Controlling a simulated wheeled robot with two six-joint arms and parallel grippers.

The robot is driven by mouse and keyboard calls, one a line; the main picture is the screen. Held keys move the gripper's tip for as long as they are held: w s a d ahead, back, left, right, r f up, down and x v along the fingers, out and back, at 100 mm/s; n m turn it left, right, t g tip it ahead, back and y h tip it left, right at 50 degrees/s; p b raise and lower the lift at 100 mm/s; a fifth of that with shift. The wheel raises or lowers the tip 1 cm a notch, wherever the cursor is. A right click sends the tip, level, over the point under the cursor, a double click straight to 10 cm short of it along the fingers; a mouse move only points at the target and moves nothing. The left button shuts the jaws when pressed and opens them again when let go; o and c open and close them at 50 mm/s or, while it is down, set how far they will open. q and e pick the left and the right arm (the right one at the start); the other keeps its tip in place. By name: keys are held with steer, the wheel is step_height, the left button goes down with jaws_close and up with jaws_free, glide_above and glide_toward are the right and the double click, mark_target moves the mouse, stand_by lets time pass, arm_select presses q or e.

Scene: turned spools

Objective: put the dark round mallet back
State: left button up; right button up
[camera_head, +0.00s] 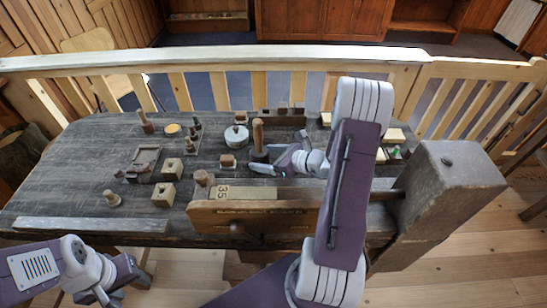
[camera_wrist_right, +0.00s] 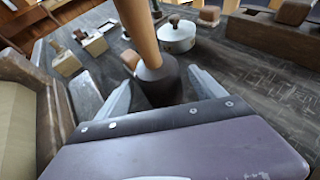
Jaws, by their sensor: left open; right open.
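The dark round mallet (camera_head: 259,154) stands upright on the bench, its dark round head down and light wooden handle up. In the right wrist view the mallet head (camera_wrist_right: 160,85) sits between the open fingers of my right gripper (camera_wrist_right: 140,84), with no clear grip on it. In the head view my right gripper (camera_head: 277,157) reaches the mallet from the right. My left gripper (camera_head: 132,284) is open and empty at the lower left, off the bench's front edge. The mallet's place is not clear to me.
A round white lidded tin (camera_head: 236,137) stands behind the mallet. A wooden block marked 35 (camera_head: 245,193) and a front vise board (camera_head: 250,214) lie nearer. Another upright handled tool (camera_head: 146,123) stands back left.

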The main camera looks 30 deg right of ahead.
steer(key=p+v, duration=0.1)
steer(key=v, duration=1.1)
steer(key=shift+r, duration=0.1)
